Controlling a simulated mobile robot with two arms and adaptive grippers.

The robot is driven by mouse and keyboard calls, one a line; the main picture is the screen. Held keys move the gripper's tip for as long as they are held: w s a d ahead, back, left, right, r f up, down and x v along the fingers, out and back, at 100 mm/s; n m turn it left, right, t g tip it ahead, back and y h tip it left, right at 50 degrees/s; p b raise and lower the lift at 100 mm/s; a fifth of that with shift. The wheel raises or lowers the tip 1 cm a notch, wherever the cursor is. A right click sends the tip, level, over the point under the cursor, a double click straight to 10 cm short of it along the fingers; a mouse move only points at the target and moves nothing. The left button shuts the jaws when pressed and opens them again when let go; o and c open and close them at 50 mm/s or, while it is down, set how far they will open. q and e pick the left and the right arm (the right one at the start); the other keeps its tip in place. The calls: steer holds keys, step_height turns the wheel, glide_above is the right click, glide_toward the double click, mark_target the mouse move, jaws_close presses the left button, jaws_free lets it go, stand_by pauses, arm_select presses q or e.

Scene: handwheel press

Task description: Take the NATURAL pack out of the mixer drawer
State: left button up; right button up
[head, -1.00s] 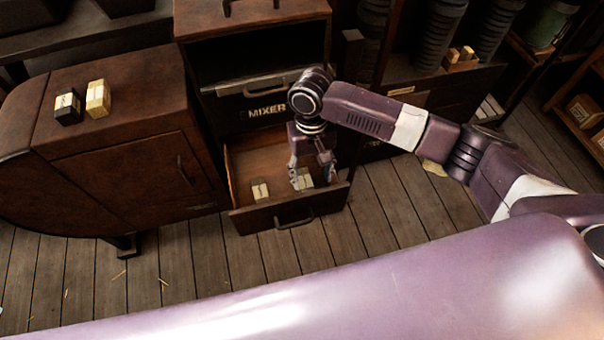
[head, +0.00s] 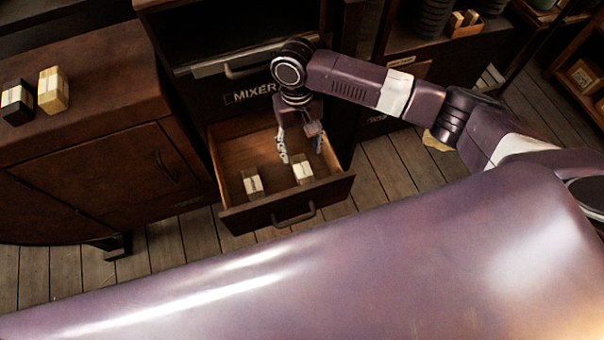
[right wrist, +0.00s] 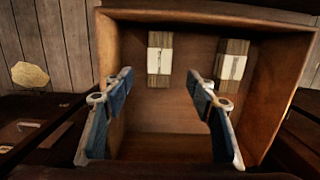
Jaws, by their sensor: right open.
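The mixer drawer (head: 235,150) is pulled open below the MIXER label. Two small packs, brown with white labels, stand inside near its front: a left pack (head: 253,182) and a right pack (head: 302,170). I cannot read which is NATURAL. In the right wrist view the picture is turned round: the right pack (right wrist: 159,55) shows at left, the other (right wrist: 232,62) at right. My right gripper (head: 302,156) is open and empty, over the drawer just behind the right pack. In the right wrist view its fingers (right wrist: 162,82) are wide apart, clear of both packs. My left gripper is not in view.
A dark pack (head: 16,102) and a pale yellow pack (head: 53,90) stand on the brown cabinet (head: 100,75) at left. The drawer's front handle (head: 295,214) faces the plank floor. Walls surround the packs; the drawer's rear floor is bare.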

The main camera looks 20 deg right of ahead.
mark_target(303, 170)
step_height(303, 170, down, 3)
steer(key=shift+r+b, duration=0.1)
steer(key=shift+b, duration=0.75)
steer(key=f, duration=0.2)
steer(key=s+f, duration=0.1)
steer(key=f, duration=0.4)
steer(key=shift+s+d+f, duration=0.1)
steer(key=shift+s+f, duration=0.1)
steer(key=shift+f, duration=0.05)
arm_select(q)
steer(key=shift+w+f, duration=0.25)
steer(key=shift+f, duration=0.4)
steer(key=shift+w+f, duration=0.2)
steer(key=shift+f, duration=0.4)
arm_select(e)
steer(key=shift+c, duration=0.2)
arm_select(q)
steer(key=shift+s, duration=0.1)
arm_select(e)
steer(key=c, duration=1.2)
steer(key=shift+r, duration=0.1)
steer(key=shift+c, duration=0.2)
